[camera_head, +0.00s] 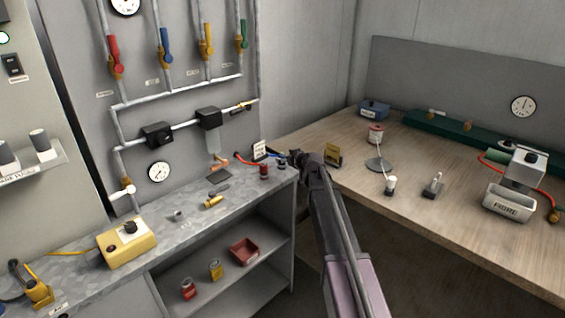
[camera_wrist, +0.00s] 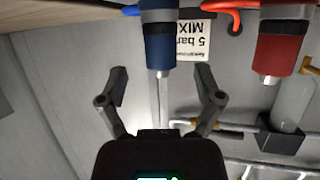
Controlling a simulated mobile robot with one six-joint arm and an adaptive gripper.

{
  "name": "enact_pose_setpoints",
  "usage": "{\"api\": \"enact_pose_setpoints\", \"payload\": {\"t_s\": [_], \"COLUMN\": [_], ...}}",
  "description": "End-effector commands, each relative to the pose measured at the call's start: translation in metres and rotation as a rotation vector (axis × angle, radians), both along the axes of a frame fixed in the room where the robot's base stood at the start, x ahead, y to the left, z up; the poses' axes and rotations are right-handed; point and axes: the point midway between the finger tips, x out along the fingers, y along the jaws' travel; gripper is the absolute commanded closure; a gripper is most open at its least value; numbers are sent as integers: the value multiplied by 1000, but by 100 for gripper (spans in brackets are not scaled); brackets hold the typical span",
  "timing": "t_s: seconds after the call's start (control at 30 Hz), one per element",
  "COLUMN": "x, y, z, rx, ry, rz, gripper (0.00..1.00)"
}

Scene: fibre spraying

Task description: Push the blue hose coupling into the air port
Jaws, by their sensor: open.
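The blue hose coupling (camera_wrist: 158,42) is at the top middle of the wrist view, with a pale narrow piece below it in the picture. In the head view a small dark blue piece (camera_head: 282,164) at the bench's right end appears to be the same coupling, partly hidden by my gripper. My gripper (camera_wrist: 164,85) is open and empty. Its fingers are apart on either side of the pale strip, with the blue body just beyond the tips; I cannot tell the exact gap. My gripper also shows in the head view (camera_head: 298,160). I cannot make out the air port.
A red coupling (camera_wrist: 281,46) stands beside the blue one, near a 5 bar MIX sign (camera_wrist: 192,42). The grey bench (camera_head: 190,205) holds a yellow box (camera_head: 128,250). Pipes and valves line the wall behind. A wooden table (camera_head: 450,235) with several items is at right.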

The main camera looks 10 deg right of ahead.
Motion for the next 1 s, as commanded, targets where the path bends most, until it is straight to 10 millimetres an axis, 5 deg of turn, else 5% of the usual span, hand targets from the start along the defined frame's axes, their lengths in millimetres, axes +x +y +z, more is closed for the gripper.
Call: {"api": "enact_pose_setpoints", "payload": {"t_s": [0.3,0.93,1.0], "x": [29,31,31], "y": [11,12,12], "z": [-16,-16,-16], "rx": [0,0,0], "ry": [-1,0,0], "rz": [0,0,0], "gripper": [16,16,34]}}
